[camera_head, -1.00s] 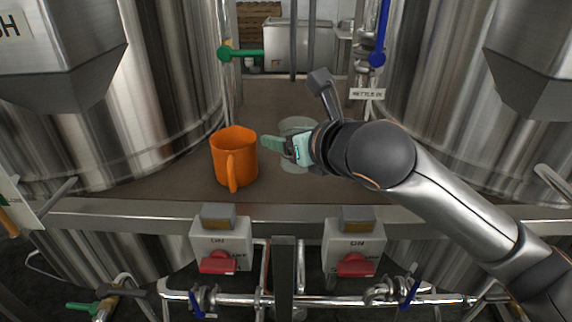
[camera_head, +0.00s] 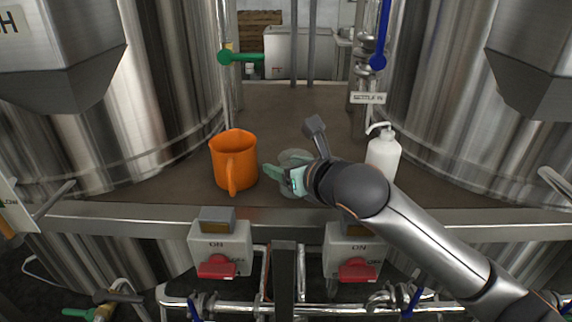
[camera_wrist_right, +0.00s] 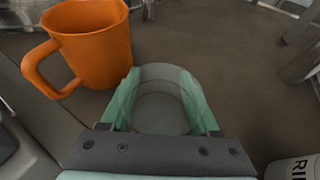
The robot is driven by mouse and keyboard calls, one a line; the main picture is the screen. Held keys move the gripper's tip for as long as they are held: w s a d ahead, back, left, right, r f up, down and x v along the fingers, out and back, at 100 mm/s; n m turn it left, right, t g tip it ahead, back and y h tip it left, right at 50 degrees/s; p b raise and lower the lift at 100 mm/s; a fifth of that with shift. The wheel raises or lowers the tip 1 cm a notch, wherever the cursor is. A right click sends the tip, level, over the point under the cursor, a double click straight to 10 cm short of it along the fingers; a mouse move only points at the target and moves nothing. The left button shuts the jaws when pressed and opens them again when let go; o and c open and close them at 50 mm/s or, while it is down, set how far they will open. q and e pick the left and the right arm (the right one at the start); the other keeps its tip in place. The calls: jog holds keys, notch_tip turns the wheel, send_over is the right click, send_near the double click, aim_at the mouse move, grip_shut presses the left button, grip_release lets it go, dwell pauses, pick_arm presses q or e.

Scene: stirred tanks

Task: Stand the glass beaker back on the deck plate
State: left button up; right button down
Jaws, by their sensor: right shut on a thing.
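The clear glass beaker (camera_head: 295,156) is upright between the fingers of my right gripper (camera_head: 282,178), which is shut on it. In the right wrist view the beaker (camera_wrist_right: 160,112) shows between the two green fingers (camera_wrist_right: 161,90). The brown deck plate (camera_head: 285,115) lies below it. I cannot tell whether the beaker's base touches the plate; the gripper partly hides it. My left gripper is not in view.
An orange jug (camera_head: 233,160) stands on the deck just left of the beaker. A white wash bottle (camera_head: 383,156) stands to the right, behind my arm. Steel tanks flank the deck. Switch boxes (camera_head: 220,246) hang below its front edge. The deck behind the beaker is clear.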

jog(key=shift+c, duration=2)
grip_release()
jog(key=shift+f, duration=0.1)
jog(key=shift+r, duration=0.2)
jog(key=shift+s+d+r, duration=0.15)
jog(key=shift+s, duration=0.1)
jog(key=v, duration=1)
jog(key=shift+p, duration=0.4)
jog(key=shift+s+d+r, duration=0.15)
jog(key=shift+s+d, duration=0.25)
jog(key=shift+s, duration=0.15)
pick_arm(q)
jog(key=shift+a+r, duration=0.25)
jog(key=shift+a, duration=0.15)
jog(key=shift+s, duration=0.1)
